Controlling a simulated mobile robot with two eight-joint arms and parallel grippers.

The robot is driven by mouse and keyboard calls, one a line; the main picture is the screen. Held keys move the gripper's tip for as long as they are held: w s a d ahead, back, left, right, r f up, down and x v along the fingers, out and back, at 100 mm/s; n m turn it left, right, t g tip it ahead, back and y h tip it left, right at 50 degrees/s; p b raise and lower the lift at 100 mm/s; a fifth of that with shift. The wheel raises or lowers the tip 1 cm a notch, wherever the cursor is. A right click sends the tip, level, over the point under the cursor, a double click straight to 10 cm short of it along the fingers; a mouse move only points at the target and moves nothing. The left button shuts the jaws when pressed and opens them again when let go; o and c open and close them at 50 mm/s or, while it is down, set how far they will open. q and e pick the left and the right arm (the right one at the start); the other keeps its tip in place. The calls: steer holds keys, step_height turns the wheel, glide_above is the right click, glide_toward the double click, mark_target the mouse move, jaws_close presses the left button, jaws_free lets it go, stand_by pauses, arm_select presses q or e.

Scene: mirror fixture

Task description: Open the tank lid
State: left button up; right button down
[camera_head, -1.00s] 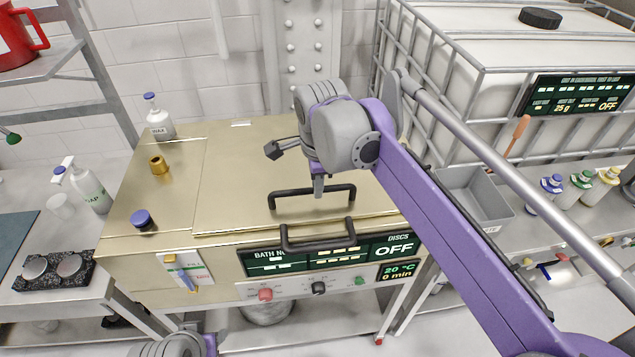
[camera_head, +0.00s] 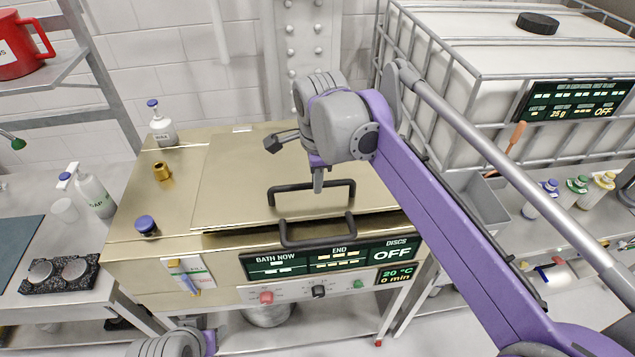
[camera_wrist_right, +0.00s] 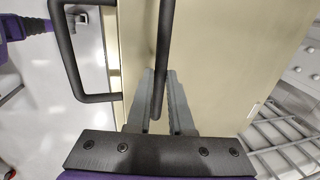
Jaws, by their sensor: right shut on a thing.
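The tank (camera_head: 150,265) is a brass-coloured box with a flat lid (camera_head: 240,180) on its top. A dark gap shows under the lid's front right edge, so the lid is slightly raised there. A black bar handle (camera_head: 285,196) stands on the lid, and a second black handle (camera_head: 318,243) is on the tank's front. My right gripper (camera_head: 318,186) is shut on the lid handle. In the right wrist view, its fingers (camera_wrist_right: 160,105) are on either side of the lid handle's bar (camera_wrist_right: 164,50). Part of my left arm shows at the bottom; its jaws are not clear.
A blue-capped bottle (camera_head: 162,125), a brass fitting (camera_head: 161,171) and a blue knob (camera_head: 146,225) are on the tank's top, left of the lid. A caged white container (camera_head: 470,75) stands at the right. A shelf with a red jug (camera_head: 22,50) is at the left.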

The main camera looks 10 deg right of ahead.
arm_select(q)
steer(key=w+r+t+p, duration=0.1)
steer(key=w+r+p, duration=0.3)
steer(key=r, duration=0.5)
steer(key=shift+p, duration=0.5)
arm_select(e)
steer(key=w+r, duration=0.4)
steer(key=r, duration=0.3)
steer(key=w+r, duration=0.5)
steer(key=r, duration=0.3)
steer(key=shift+w, duration=0.3)
